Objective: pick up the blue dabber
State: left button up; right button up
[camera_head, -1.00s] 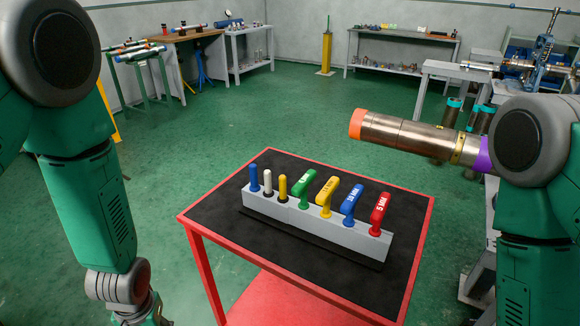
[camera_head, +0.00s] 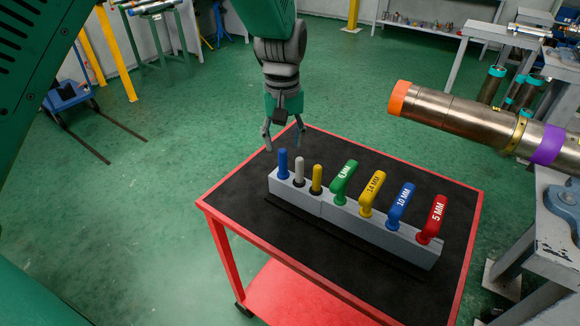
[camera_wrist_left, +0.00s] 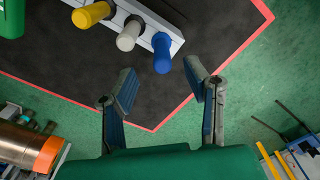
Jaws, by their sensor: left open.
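The blue dabber (camera_head: 282,163) is a plain upright blue stick at the left end of the grey holder block (camera_head: 345,224). A white dabber (camera_head: 299,171) and a yellow one (camera_head: 316,179) stand beside it. My left gripper (camera_head: 284,138) is open and empty, with its fingers pointing down just above and behind the blue dabber. In the left wrist view the blue dabber (camera_wrist_left: 161,52) lies beyond the open fingertips (camera_wrist_left: 161,75), apart from them. My right gripper is not in view.
The block stands on a red cart (camera_head: 211,205) with a black top. Green, yellow, blue and red T-handled tools (camera_head: 370,193) fill the rest of the block. A steel pipe (camera_head: 465,120) with an orange end juts in from the right. The cart's front left is bare.

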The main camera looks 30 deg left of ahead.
aim_at(281, 165)
pick_arm(q)
jog(key=f, duration=0.1)
jog(key=a+f, duration=0.1)
jog(key=shift+a+f, duration=0.2)
jog(key=shift+f, duration=0.1)
jog(key=f, duration=0.4)
jog(key=shift+d+f, duration=0.25)
jog(key=shift+d, duration=0.15)
jog(key=shift+w+d+f, duration=0.1)
jog(key=shift+d+f, duration=0.05)
jog(key=shift+d, duration=0.35)
jog(key=shift+a, duration=0.25)
grip_shut()
jog(key=shift+a, duration=0.3)
